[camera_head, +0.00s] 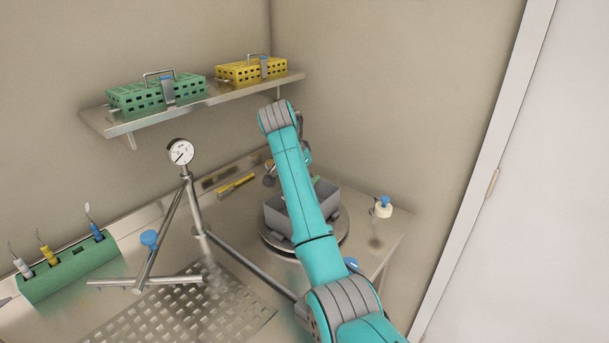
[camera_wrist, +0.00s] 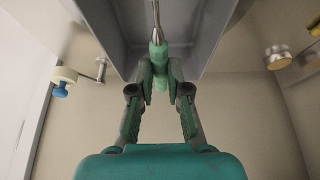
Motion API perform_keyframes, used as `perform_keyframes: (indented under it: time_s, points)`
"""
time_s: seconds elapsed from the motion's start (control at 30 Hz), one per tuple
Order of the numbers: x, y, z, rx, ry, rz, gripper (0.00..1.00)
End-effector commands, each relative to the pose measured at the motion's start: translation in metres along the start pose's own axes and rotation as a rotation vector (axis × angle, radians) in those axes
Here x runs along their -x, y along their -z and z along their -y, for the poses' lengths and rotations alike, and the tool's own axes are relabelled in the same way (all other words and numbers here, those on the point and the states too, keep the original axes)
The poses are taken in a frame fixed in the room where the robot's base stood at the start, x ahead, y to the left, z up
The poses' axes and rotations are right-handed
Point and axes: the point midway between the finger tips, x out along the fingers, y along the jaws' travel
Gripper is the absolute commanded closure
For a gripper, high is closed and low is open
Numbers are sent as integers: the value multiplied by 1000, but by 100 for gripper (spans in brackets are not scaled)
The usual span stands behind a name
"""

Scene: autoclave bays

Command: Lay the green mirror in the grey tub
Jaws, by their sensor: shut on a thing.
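The green mirror (camera_wrist: 158,52) is held by its green handle between the fingertips of my gripper (camera_wrist: 160,82) in the wrist view. Its thin metal stem points away from my gripper, and its mirror end is out of frame. The grey tub (camera_wrist: 209,32) shows at the top of the wrist view, with walls on both sides of the stem. In the head view the grey tub (camera_head: 275,218) stands on a round metal plate, partly hidden behind my arm. My gripper is mostly hidden there, and I cannot tell how deep the mirror is in the tub.
A green rack (camera_head: 75,270) with several instruments stands at the left. A pressure gauge (camera_head: 180,152) on metal pipes rises left of the tub. A yellow item (camera_head: 237,187) lies behind it. A white, blue-topped knob (camera_head: 382,208) is at right. A shelf (camera_head: 215,98) holds green and yellow baskets.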

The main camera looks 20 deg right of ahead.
Motion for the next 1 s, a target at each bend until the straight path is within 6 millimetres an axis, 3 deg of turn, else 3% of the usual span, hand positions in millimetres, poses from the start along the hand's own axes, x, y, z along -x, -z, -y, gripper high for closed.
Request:
perform_keyframes:
  time_s: [1.0]
  points:
    - [-63,-29,0,0,-1,0,100]
